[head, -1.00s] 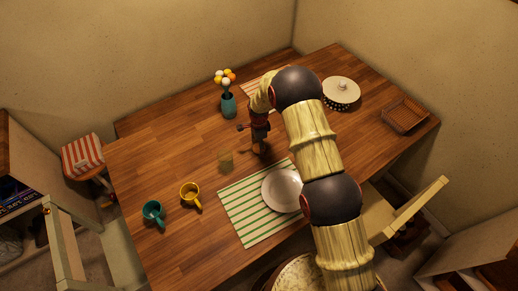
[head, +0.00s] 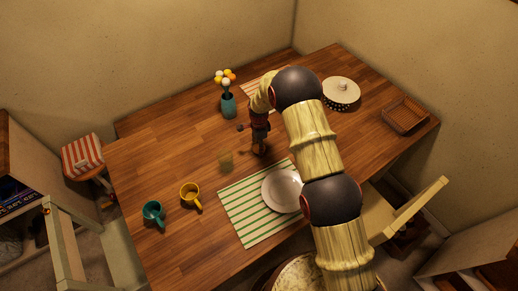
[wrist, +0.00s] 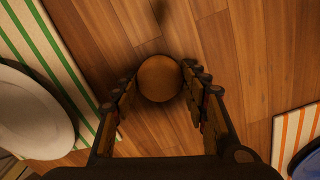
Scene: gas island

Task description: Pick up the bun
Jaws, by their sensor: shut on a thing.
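The bun (wrist: 159,78) is a round, golden-brown thing in the upper middle of the wrist view. My gripper (wrist: 160,84) has its two fingers on either side of the bun and is shut on it. In the head view my gripper (head: 259,147) points down near the middle of the wooden table, right of the small see-through glass. The bun is small and hard to make out there. I cannot tell whether it touches the table.
A white plate (head: 282,190) lies on a green-striped mat (head: 243,213) nearby. Yellow (head: 190,195) and teal (head: 153,213) mugs stand at the left. A vase of flowers (head: 228,104) stands behind.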

